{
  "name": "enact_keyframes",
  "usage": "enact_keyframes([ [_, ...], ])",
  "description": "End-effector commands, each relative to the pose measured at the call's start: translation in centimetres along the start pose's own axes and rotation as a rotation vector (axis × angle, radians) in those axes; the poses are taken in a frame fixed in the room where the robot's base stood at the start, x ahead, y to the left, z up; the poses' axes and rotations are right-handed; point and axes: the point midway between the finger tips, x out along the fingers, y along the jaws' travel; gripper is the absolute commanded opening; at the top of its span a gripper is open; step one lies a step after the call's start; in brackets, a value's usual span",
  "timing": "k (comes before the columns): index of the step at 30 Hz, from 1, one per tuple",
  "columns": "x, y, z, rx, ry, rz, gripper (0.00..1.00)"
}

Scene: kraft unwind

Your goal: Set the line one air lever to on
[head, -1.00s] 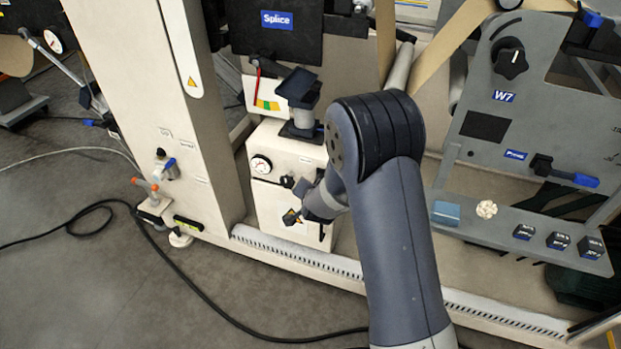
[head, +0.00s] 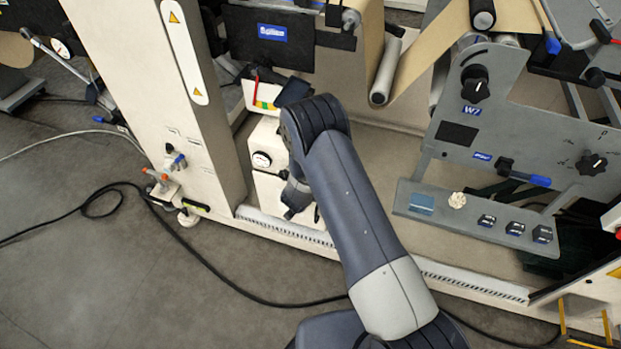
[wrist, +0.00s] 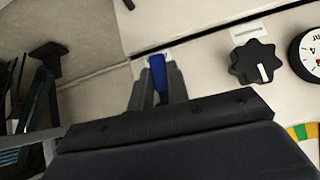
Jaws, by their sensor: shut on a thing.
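A blue lever (wrist: 158,72) shows in the wrist view against a cream panel, between the two grey fingers of my gripper (wrist: 157,86). My gripper is shut on it. No label for this lever can be read. In the head view my gripper (head: 291,212) is at the front of the cream box (head: 270,188) low in the machine. My wrist and forearm hide much of the box there, and the lever cannot be made out.
A round gauge (head: 261,160) sits on the box; a black knob (wrist: 252,62) is beside the lever in the wrist view. The cream column (head: 150,100) stands to the left, a grey panel (head: 470,130) to the right. A black cable (head: 200,285) lies on the floor.

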Motion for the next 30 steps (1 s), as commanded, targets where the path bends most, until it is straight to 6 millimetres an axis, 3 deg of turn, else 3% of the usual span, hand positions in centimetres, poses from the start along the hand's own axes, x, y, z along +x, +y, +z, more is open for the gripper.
enact_keyframes([
  [24,0.06,0.36,-0.06,-0.052,0.003,0.053,0.0],
  [25,0.06,0.36,-0.06,-0.052,0.003,0.053,0.18],
  [30,0.04,0.32,-0.05,-0.051,0.002,0.052,0.32],
])
